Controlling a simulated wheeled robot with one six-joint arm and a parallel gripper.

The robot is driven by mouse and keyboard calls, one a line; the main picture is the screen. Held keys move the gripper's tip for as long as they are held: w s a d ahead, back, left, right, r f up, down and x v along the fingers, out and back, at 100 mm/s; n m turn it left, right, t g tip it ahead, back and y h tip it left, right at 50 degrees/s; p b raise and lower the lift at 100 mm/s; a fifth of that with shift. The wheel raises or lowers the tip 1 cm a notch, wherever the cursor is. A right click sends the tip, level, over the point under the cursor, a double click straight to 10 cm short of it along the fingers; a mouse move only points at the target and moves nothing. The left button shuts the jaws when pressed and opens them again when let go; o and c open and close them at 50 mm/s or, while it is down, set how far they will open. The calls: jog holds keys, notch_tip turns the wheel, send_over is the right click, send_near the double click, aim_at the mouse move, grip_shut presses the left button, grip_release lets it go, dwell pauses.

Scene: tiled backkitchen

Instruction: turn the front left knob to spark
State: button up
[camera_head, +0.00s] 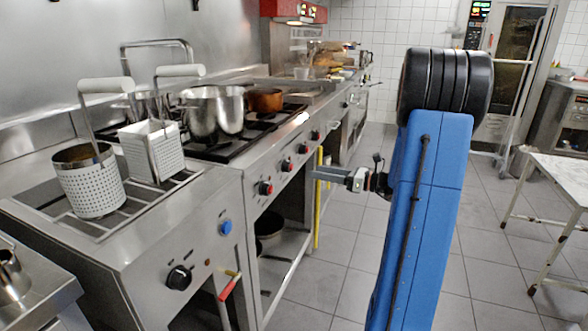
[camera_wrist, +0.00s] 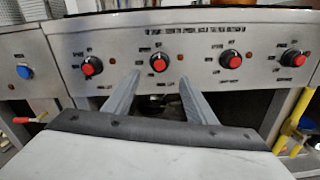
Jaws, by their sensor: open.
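A row of red-capped black knobs runs along the steel stove front. In the wrist view, from left to right, they are the first knob (camera_wrist: 92,66), second knob (camera_wrist: 159,62), third knob (camera_wrist: 231,59) and fourth knob (camera_wrist: 293,58). The first also shows nearest in the head view (camera_head: 265,188). Small printed labels surround them, too blurred to tell which is front left. My gripper (camera_wrist: 159,76) is open and empty. Its two fingers point at the panel, with the second knob between and just above the tips. I cannot tell any contact. My gripper also shows in the head view (camera_head: 318,173).
A fryer with baskets (camera_head: 92,190) stands left of the stove, with a blue knob (camera_head: 225,227) and a red-handled valve (camera_head: 229,287). A steel pot (camera_head: 213,112) sits on the burners. A yellow pipe (camera_head: 319,200) stands near my gripper. The tiled floor to the right is partly clear.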

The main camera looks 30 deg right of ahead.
aim_at(288, 166)
jog(key=x, duration=1)
jog(key=shift+w+a, duration=0.1)
jog(key=shift+a, duration=0.05)
jog(key=c, duration=1)
jog(key=shift+c, duration=0.2)
jog(key=shift+n, duration=3.8)
